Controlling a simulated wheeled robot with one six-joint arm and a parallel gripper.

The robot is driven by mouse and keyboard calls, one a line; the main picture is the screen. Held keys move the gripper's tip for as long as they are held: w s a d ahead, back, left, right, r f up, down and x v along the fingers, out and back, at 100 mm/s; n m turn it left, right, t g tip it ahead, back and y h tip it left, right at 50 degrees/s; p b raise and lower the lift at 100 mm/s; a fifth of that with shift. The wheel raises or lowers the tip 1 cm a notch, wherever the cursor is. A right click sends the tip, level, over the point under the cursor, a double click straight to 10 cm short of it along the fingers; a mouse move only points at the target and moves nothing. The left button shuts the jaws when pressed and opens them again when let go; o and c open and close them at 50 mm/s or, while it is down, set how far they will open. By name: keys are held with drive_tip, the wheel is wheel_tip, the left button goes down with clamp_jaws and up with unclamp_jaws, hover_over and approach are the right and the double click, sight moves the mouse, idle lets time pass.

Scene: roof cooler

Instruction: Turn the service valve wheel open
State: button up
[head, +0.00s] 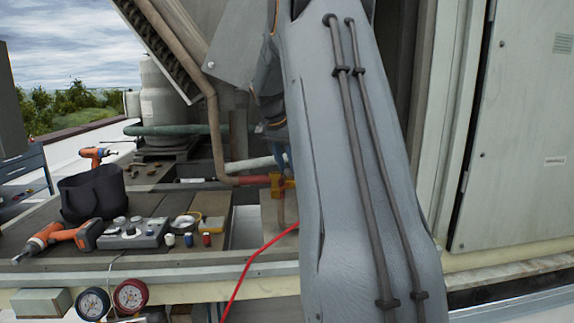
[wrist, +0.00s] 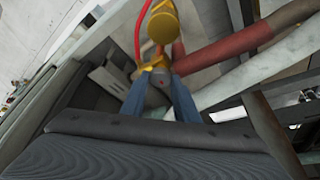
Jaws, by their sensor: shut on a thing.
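The service valve shows in the head view as a yellow-orange body (head: 283,186) at the end of a red pipe section, partly hidden behind my arm. In the wrist view its round yellow part (wrist: 163,24) is at top centre, just beyond my fingertips. In the head view my gripper (head: 282,158) is mostly covered by my arm.
A red pipe (wrist: 215,57) runs right beside the valve, and a red hose (wrist: 140,28) passes close on the left. A cabinet (head: 515,130) stands right.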

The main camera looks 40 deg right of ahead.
drive_tip(key=n, duration=0.1)
drive_tip(key=n+t+p, duration=0.1)
drive_tip(key=n, duration=0.1)
drive_tip(key=n+p, duration=0.1)
drive_tip(key=shift+s+d+r+n+t+y, duration=0.15)
drive_tip(key=shift+s+r+n+t+y, duration=0.1)
drive_tip(key=shift+n+t+y, duration=0.15)
drive_tip(key=n+p, duration=0.1)
drive_tip(key=n+y+p, duration=0.1)
drive_tip(key=n, duration=0.1)
drive_tip(key=n+t+p, duration=0.1)
drive_tip(key=n, duration=0.1)
drive_tip(key=shift+s+d+f+y+p, duration=0.1)
drive_tip(key=shift+d+y+p, duration=0.15)
drive_tip(key=shift+y+p, duration=0.1)
drive_tip(key=n+y, duration=0.1)
drive_tip(key=n, duration=0.2)
drive_tip(key=n+y, duration=0.1)
drive_tip(key=n, duration=0.1)
drive_tip(key=shift+d+f+n+t, duration=0.2)
drive_tip(key=shift+n+t, duration=0.1)
drive_tip(key=shift+n, duration=0.1)
drive_tip(key=n+y, duration=0.1)
drive_tip(key=n, duration=0.1)
drive_tip(key=n+y, duration=0.1)
drive_tip(key=n, duration=0.2)
drive_tip(key=shift+d+r+n+b, duration=0.1)
drive_tip(key=shift+d+n+b, duration=0.05)
drive_tip(key=shift+n+b, duration=0.2)
drive_tip(key=shift+g, duration=0.4)
